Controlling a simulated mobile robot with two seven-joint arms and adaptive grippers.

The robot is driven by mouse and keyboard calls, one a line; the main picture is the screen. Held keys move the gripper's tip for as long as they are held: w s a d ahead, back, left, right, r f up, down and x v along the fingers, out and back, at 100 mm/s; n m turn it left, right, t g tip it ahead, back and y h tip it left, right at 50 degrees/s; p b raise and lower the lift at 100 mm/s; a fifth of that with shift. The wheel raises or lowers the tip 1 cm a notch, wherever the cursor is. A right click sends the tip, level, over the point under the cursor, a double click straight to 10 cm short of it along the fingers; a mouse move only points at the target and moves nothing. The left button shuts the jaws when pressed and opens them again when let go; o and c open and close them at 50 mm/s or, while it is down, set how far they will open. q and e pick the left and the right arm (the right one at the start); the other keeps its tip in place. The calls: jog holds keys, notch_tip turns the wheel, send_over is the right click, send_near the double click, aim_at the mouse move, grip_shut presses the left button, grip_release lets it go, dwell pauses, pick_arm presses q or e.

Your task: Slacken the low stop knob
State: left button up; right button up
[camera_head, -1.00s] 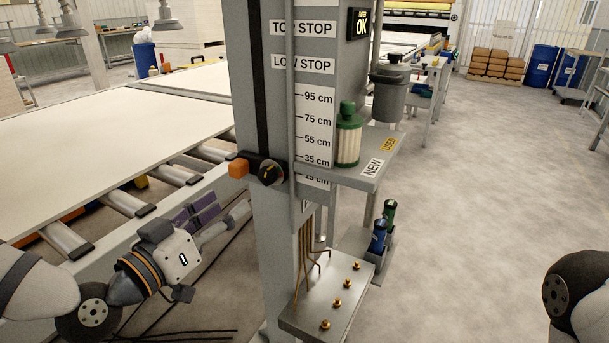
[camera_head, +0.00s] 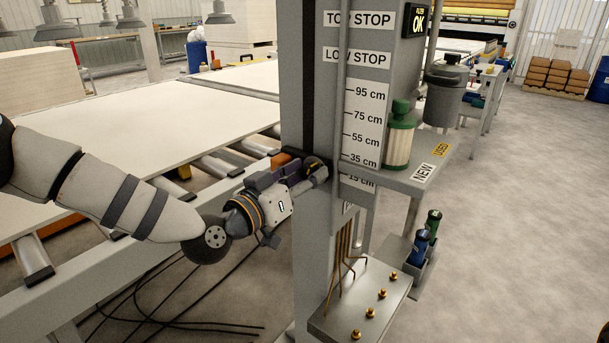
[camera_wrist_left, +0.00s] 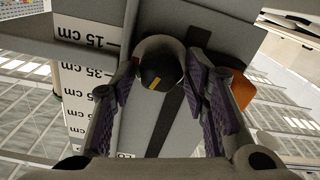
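The low stop knob (camera_head: 315,168) is black with a yellow mark and sits on the front of the grey column, low on the scale between the 35 cm and 15 cm marks. In the left wrist view the knob (camera_wrist_left: 162,72) faces me between the two purple-padded fingers. My left gripper (camera_head: 312,174) is at the knob, its fingers one on each side. The left wrist view shows the fingers (camera_wrist_left: 160,78) apart, with a gap to the knob. An orange block (camera_head: 280,160) beside the knob is partly hidden by the gripper. My right gripper is out of view.
The scale (camera_head: 367,117) runs up the column (camera_head: 304,230). A shelf (camera_head: 400,178) with a green-capped filter (camera_head: 400,138) and grey canister (camera_head: 443,92) juts out right. A box with brass fittings (camera_head: 350,308) is below. The roller conveyor (camera_head: 207,165) lies left.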

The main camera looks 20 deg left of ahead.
pick_arm(q)
jog(key=c, duration=0.6)
jog(key=n, duration=0.3)
jog(key=shift+a+f+n, duration=0.1)
jog(key=shift+n, duration=1.8)
jog(key=o, duration=1.2)
jog(key=shift+c, duration=0.2)
